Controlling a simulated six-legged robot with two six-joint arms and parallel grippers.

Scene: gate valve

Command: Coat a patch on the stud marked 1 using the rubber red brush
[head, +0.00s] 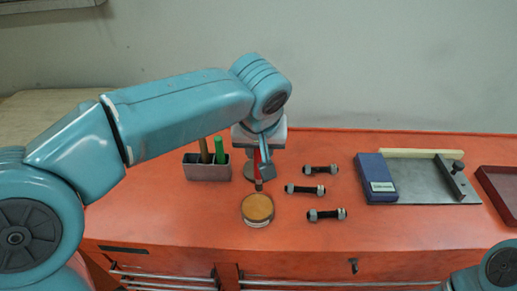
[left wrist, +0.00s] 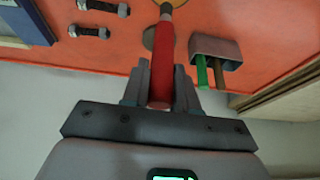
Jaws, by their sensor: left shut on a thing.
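My left gripper (head: 264,150) is shut on the red brush (head: 257,168). The brush hangs with its dark end down, just above or at the far rim of a round tin (head: 258,208); I cannot tell whether they touch. The tin is open and shows an amber surface. In the left wrist view the red handle (left wrist: 162,70) lies between the fingers (left wrist: 160,92). Three dark studs with metal nuts lie to the right of the tin: a far one (head: 320,170), a middle one (head: 305,189) and a near one (head: 326,214). Their marks are not readable. My right gripper is out of view.
A grey holder (head: 207,172) with a green and a brown handle stands left of the brush. A blue box (head: 376,178) and a metal plate (head: 425,182) lie right of the studs. A dark red tray (head: 500,188) is at the right edge. The orange front top is clear.

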